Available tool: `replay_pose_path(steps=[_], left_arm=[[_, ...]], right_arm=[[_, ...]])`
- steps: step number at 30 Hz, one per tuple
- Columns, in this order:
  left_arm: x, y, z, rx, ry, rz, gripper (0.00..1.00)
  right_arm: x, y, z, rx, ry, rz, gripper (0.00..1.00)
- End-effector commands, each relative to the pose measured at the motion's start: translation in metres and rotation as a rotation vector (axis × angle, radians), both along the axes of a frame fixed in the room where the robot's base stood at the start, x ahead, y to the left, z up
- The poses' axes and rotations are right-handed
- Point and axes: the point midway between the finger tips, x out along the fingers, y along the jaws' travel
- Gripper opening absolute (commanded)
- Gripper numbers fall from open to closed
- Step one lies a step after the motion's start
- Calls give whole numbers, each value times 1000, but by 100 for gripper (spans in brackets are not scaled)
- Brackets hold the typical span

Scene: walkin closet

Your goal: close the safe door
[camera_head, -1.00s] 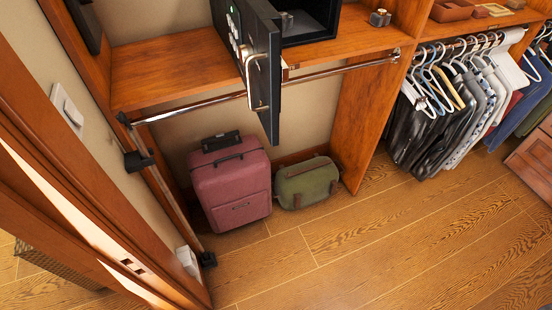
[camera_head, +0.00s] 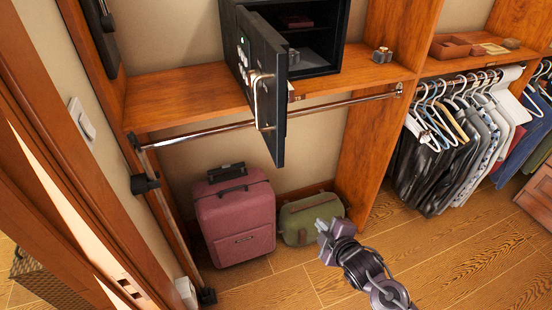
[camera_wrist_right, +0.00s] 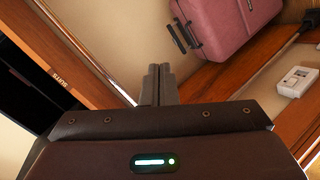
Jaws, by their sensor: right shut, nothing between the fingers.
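The black safe (camera_head: 322,62) sits on the wooden shelf with its dark inside showing. Its door (camera_head: 270,85) stands wide open, swung out past the shelf's front edge, with a keypad and a handle on its outer face. My right gripper (camera_head: 324,229) is in the lower middle of the head view, below and to the right of the door, apart from it. In the right wrist view its fingers (camera_wrist_right: 158,84) are together with nothing between them. The door cannot be made out for certain in the wrist view. My left gripper is out of view.
A metal clothes rail (camera_head: 350,101) runs below the shelf (camera_head: 180,95). A red suitcase (camera_head: 236,220) and a green bag (camera_head: 308,216) stand on the floor beneath. Hanging clothes (camera_head: 455,150) are at the right. The wooden floor in front is clear.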

Motion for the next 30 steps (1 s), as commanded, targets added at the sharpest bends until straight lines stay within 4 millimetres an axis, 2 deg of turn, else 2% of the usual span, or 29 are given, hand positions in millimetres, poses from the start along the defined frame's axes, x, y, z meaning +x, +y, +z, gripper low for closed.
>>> replay_pose_path(steps=[1,3,6,9,12,15,20,25,27,30], left_arm=[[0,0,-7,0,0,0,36],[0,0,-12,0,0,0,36],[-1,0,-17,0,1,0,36],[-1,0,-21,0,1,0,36],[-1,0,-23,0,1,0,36],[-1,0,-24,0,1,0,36],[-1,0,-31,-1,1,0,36],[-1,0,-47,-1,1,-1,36],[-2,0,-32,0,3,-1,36],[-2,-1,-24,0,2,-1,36]], right_arm=[[0,19,44,-36,-97,72,0],[-9,43,100,-88,-214,160,0],[-33,72,169,-153,-365,265,0],[-60,91,219,-201,-480,339,0],[-81,102,249,-230,-556,384,0],[-91,107,263,-244,-592,402,0],[-86,112,265,-244,-602,405,0],[-71,122,264,-243,-605,404,0],[-57,130,272,-241,-598,403,0],[-38,143,272,-241,-598,403,0]])
